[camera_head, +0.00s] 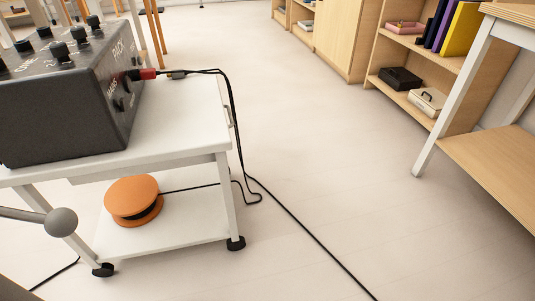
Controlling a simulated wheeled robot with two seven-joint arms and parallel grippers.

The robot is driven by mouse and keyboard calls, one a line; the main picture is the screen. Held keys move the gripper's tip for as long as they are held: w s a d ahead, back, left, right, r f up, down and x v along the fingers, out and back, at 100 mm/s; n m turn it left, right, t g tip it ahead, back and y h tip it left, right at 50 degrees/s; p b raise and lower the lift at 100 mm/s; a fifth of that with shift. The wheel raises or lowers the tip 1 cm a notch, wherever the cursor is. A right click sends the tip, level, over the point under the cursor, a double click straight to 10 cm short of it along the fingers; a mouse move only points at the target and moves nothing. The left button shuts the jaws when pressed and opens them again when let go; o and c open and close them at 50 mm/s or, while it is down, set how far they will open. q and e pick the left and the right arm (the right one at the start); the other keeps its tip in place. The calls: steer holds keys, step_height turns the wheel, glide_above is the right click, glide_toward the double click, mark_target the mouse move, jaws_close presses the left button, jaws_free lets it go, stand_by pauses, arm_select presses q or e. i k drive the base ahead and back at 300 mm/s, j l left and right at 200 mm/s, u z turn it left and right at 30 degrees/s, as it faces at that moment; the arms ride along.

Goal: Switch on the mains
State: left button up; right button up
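A dark grey power box (65,115) stands on the white trolley (185,125) at the left. Several black knobs (60,53) sit on its sloping top. Its right side has lettering that seems to read MAINS, with small dark round fittings (121,103) beside it. I cannot tell which of these is the switch, or its position. A red plug (147,74) with a black cable sits at the upper part of that side. Neither of my grippers shows in the head view.
An orange cable reel (133,201) lies on the trolley's lower shelf. A black cable (310,235) trails from the trolley across the floor. Wooden shelves (360,45) and a white-legged table (453,95) stand at the right. The floor between is otherwise clear.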

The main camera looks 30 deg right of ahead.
mark_target(122, 102)
steer(key=i+l, duration=0.15)
steer(key=l, duration=0.2)
steer(key=i+l+u, duration=0.15)
steer(key=l, duration=0.2)
steer(key=i+l, duration=0.15)
steer(key=l, duration=0.2)
steer(key=i+l+u, duration=0.1)
steer(key=i, duration=0.15)
